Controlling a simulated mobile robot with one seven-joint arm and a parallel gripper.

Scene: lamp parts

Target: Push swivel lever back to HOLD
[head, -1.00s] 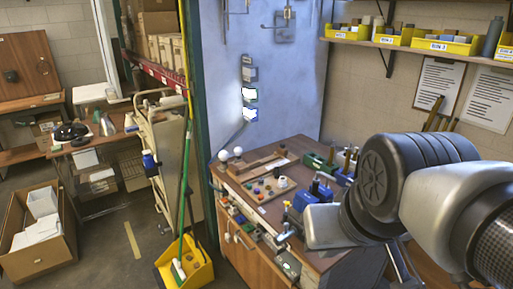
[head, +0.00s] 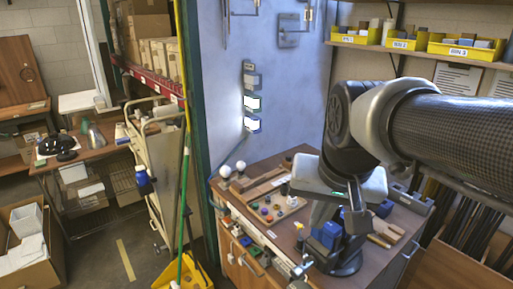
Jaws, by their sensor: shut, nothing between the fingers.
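My gripper (head: 354,222) hangs below the pale wrist, pointing down over the right part of the workbench (head: 290,230). It is shut and empty; its dark fingers blend with the dark shapes beneath. A blue block-like fixture (head: 328,235) stands just left of the fingers; I cannot tell whether they touch. I cannot make out the swivel lever or a HOLD mark with certainty. A small grey and blue fitting (head: 301,268) sits at the bench's front edge, left of and below the gripper. My arm covers part of the bench's right side.
Yellow bins (head: 466,48) line the upper right shelf.

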